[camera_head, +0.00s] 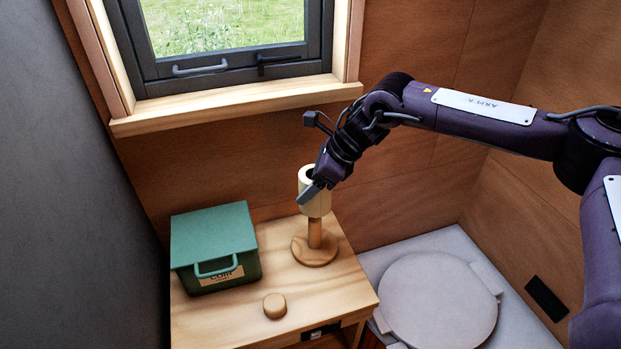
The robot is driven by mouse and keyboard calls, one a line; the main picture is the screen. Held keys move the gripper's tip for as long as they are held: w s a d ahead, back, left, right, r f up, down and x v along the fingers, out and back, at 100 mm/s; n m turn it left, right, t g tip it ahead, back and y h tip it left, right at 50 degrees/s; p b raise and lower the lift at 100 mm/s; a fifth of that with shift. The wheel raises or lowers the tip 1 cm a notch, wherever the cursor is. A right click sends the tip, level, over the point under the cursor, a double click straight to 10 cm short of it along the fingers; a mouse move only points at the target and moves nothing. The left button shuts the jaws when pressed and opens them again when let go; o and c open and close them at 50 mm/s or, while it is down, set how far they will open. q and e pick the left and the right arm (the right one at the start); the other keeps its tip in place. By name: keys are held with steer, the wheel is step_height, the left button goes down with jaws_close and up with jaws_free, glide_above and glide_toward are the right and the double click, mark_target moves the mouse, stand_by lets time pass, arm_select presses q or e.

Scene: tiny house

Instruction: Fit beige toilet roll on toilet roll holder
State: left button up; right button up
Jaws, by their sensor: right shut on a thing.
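The beige toilet roll (316,204) is upright at the top of the wooden toilet roll holder (315,252), around the upper part of its post. The lower post shows bare between the roll and the round base. The holder stands on a small wooden table. My right gripper (311,192) comes in from the right and is shut on the roll. One grey finger shows across the front of the roll; the other finger is mostly hidden. My left gripper is not in view.
A green lidded box (216,245) stands left of the holder. A small round wooden knob-like piece (275,305) lies at the front of the wooden table (330,290). A closed toilet (438,305) is at the right. The window sill (235,105) juts out behind.

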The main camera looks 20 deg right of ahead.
mark_target(311, 225)
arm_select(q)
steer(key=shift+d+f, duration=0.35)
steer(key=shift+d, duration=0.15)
arm_select(e)
steer(key=shift+f, duration=0.55)
arm_select(q)
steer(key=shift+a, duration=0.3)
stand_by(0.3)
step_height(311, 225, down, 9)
steer(key=b, duration=0.9)
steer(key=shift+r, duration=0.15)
arm_select(e)
steer(key=shift+f, duration=6.5)
steer(key=o, duration=1.1)
